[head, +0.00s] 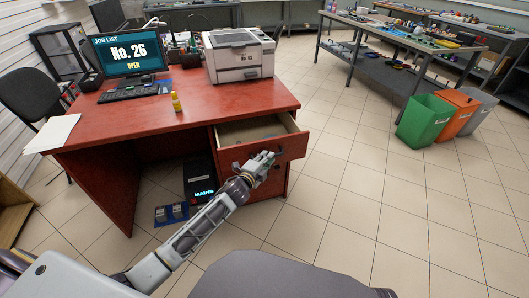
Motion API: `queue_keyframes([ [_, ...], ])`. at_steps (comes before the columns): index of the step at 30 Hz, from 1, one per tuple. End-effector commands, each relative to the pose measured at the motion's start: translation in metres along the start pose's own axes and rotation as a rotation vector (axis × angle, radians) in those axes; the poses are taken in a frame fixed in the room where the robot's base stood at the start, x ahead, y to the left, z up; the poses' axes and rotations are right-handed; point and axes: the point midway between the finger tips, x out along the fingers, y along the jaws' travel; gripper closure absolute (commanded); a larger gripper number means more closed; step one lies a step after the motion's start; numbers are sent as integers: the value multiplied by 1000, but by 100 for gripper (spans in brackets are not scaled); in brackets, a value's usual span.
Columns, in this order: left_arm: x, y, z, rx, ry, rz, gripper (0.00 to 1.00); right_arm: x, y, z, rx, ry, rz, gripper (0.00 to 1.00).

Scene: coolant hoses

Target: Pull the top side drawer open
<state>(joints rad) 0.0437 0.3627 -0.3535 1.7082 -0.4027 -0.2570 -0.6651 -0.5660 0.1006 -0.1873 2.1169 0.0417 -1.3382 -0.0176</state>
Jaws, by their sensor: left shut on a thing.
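The top side drawer (293,146) is in the right side of the red desk (120,119) in the head view. It stands pulled out, and its pale inside shows from above. My left gripper (268,160) is at the drawer's front, shut on the drawer handle. The handle itself is mostly hidden by the fingers. Below it are further drawer fronts of the desk, partly covered by my arm. My right gripper is not in view.
Green (427,121), orange and grey bins stand at the right. The tiled floor right of the drawer is clear.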

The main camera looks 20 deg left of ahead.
Motion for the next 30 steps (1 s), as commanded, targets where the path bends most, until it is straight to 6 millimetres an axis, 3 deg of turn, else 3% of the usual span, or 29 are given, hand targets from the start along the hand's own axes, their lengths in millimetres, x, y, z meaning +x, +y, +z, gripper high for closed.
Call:
queue_keyframes([
  [18,-67,20,-67,-4,-1,3,100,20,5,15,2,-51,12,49],
  [30,-84,24,-84,-1,0,1,100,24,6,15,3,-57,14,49],
])
